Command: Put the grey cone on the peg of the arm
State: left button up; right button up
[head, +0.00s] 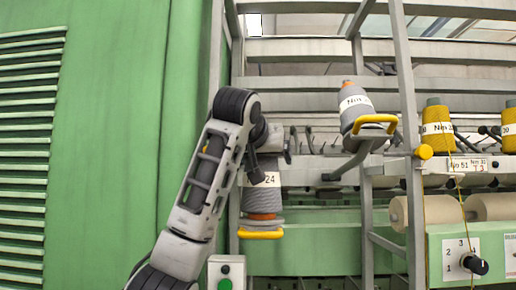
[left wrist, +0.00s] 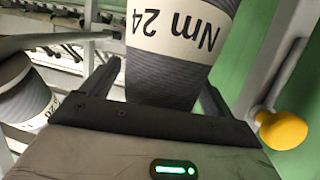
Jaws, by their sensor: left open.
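A grey cone (head: 262,197) with a white label reading 24 is at centre left in the head view, partly hidden by my left arm. It has orange near its lower end, just above a yellow handle. In the left wrist view the grey cone (left wrist: 165,82), labelled Nm 24, stands between the fingers of my left gripper (left wrist: 160,95). The jaws are open, with a finger on each side; I cannot tell whether they touch it. In the head view my left gripper (head: 266,165) is at the cone's top. A second grey cone (head: 355,102) leans on a grey arm (head: 358,158) with a yellow handle. No bare peg is clearly visible.
Grey frame posts (head: 405,90) stand right of the second cone. Yellow cones (head: 437,115) stand further right, above pale rolls (head: 440,208). A green panel (head: 115,120) fills the left. A yellow knob (left wrist: 283,130) is close beside my gripper.

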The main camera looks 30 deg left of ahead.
pick_arm(q)
jog(key=b+v, duration=0.8)
jog(key=v, duration=0.7)
jog(key=shift+s+r, duration=0.25)
jog(key=shift+s, duration=0.1)
pick_arm(e)
jog(key=f, duration=0.2)
jog(key=a, duration=0.1)
jog(key=shift+w+a+f+m+t+y, duration=0.1)
jog(key=shift+w+f+m+t+y, duration=0.15)
jog(key=shift+f+m+t+y, duration=0.15)
pick_arm(q)
jog(key=shift+d, duration=0.15)
pick_arm(e)
jog(key=shift+f, duration=0.1)
